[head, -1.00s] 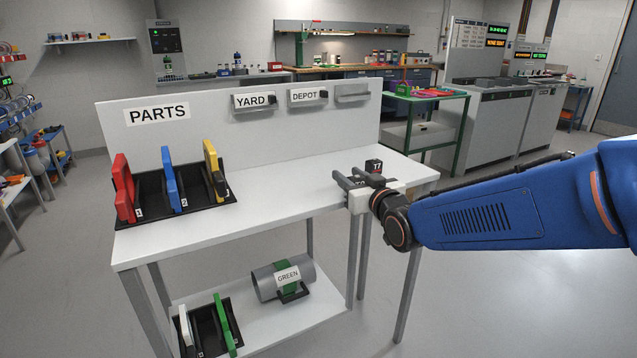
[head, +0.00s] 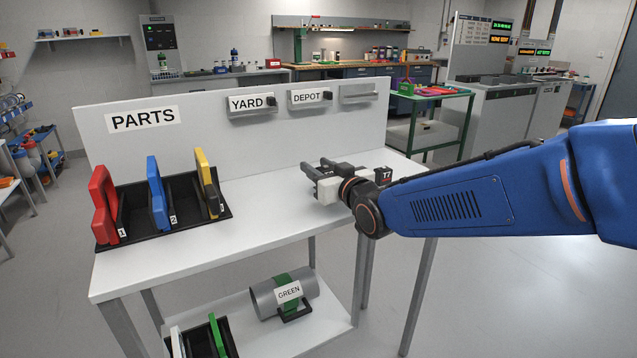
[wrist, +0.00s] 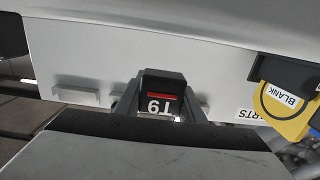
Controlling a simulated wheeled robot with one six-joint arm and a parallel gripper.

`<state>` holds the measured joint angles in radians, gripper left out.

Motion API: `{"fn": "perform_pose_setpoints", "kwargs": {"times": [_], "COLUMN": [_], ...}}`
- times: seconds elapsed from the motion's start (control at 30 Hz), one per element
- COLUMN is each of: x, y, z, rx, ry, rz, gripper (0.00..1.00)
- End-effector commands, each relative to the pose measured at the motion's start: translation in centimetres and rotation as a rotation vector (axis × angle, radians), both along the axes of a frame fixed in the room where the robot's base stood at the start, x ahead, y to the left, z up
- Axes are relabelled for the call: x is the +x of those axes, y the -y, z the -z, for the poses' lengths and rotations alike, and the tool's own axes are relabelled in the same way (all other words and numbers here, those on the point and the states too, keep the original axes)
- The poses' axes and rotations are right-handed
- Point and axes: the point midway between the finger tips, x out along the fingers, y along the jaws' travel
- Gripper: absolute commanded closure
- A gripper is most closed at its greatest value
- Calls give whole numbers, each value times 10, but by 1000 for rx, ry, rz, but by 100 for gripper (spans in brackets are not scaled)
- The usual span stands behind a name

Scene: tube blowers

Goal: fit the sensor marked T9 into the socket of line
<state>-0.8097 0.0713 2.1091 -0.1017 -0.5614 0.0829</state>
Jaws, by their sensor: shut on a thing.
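My gripper (head: 318,168) is above the right part of the white table. It also shows in the wrist view (wrist: 160,105), shut on a small black sensor (wrist: 160,103) with a red stripe and the label T9, upside down in that view. In the head view the gripper hides most or all of this sensor. Another black sensor (head: 383,175), marked T7, stands on the table just behind my wrist. A grey tube (head: 263,300) with a green band and a GREEN label lies on the lower shelf. I cannot tell which socket is the line's.
Red (head: 103,205), blue (head: 157,190) and yellow (head: 205,178) plates stand in a black rack on the left. The back panel (head: 200,145) carries YARD and DEPOT holders and a bare bracket (head: 360,95). A BLANK label (wrist: 285,93) shows on a yellow plate. The table's middle is clear.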

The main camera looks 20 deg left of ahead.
Motion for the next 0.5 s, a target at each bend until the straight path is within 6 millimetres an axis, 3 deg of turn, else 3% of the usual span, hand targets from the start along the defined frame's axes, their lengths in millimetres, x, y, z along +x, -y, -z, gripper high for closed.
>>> {"fn": "perform_pose_setpoints", "kwargs": {"times": [0.33,0.5], "x": [0,0], "y": [0,0], "z": [35,39], "rx": [0,1], "ry": [-1,-1], "rz": [0,0], "gripper": [87,87]}}
